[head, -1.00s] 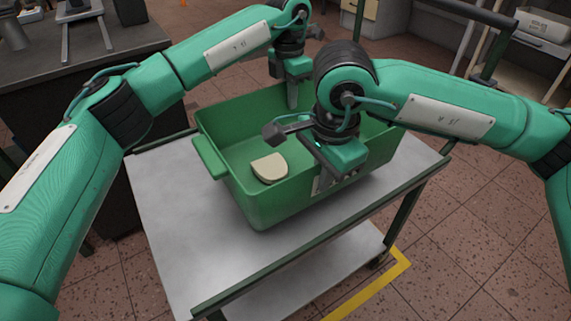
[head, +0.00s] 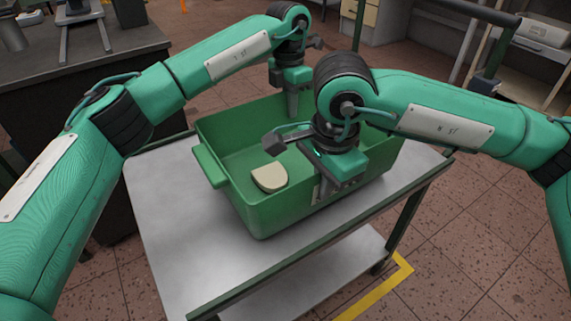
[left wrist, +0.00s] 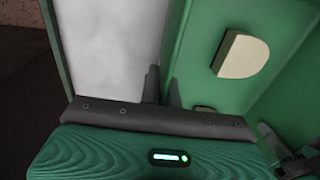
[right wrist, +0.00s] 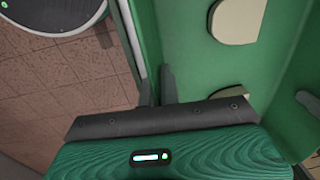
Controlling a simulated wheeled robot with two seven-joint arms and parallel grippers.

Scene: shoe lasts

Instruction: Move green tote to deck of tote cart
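The green tote (head: 225,185) is over the grey deck (head: 175,235) of the cart, close to it; I cannot tell whether it touches. A beige block (head: 269,177) lies inside; the right wrist view shows part of a second one (right wrist: 308,102). My left gripper (head: 292,108) is shut on the tote's far wall, one finger on each side, as the left wrist view (left wrist: 162,88) shows. My right gripper (head: 322,185) is shut on the near wall in the same way, seen in the right wrist view (right wrist: 158,88). My right gripper hides part of the tote.
The cart has dark green rails (head: 300,262) and a lower shelf (head: 320,280). A dark workbench (head: 90,50) stands at the left, close to the cart. A yellow floor line (head: 378,292) runs at the lower right. Shelving with a pale box (head: 543,28) stands at the back right.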

